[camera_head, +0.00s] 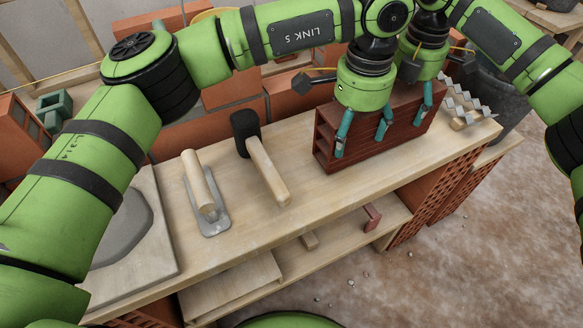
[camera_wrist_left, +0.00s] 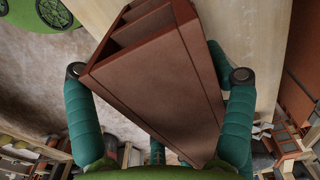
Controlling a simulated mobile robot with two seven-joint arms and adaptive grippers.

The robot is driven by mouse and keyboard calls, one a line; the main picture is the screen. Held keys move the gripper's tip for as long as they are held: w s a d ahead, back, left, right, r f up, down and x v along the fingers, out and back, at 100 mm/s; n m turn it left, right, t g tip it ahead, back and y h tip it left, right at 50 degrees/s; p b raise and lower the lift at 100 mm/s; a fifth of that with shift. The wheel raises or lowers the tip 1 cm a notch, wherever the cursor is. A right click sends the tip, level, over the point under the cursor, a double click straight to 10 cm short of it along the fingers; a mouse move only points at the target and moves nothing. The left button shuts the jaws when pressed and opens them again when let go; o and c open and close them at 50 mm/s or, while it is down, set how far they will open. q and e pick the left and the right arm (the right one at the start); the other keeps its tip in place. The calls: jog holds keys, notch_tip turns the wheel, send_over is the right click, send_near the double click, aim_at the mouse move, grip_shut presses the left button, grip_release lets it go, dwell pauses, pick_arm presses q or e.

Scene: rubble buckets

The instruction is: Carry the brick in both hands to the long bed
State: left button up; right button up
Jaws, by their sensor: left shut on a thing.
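The brick (camera_head: 362,139) is a dark red-brown block with slots in its end, over the right part of the wooden bench (camera_head: 310,192). I cannot tell whether its underside touches the wood. My left gripper (camera_head: 361,146) is shut on the brick from above, with teal fingers against its front face. In the left wrist view the brick (camera_wrist_left: 165,90) lies between teal fingers. My right gripper (camera_head: 424,99) is over the brick's right end, one teal finger in front of it; its other fingers are hidden. I cannot pick out the long bed with certainty.
A trowel (camera_head: 214,220) and a black-headed mallet (camera_head: 268,172) lie left of the brick. A board with grey mortar (camera_head: 122,232) is at the bench's left end. A toothed metal tool (camera_head: 470,105) lies right of the brick. Orange bricks (camera_head: 190,142) stand behind.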

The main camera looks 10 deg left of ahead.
pick_arm(q)
jog(key=shift+f+b, duration=0.5)
jog(key=shift+f, duration=0.1)
pick_arm(e)
jog(key=shift+f, duration=0.6)
pick_arm(q)
jog(key=o, duration=1.4)
jog(key=shift+r, duration=0.15)
pick_arm(e)
jog(key=o, duration=1.4)
jog(key=shift+r, duration=0.15)
pick_arm(q)
jog(key=shift+s, duration=0.1)
pick_arm(e)
jog(key=shift+s, duration=0.1)
pick_arm(q)
notch_tip(320, 180, up, 12)
pick_arm(e)
jog(key=shift+r, duration=0.1)
notch_tip(320, 180, up, 12)
jog(key=shift+f, duration=0.1)
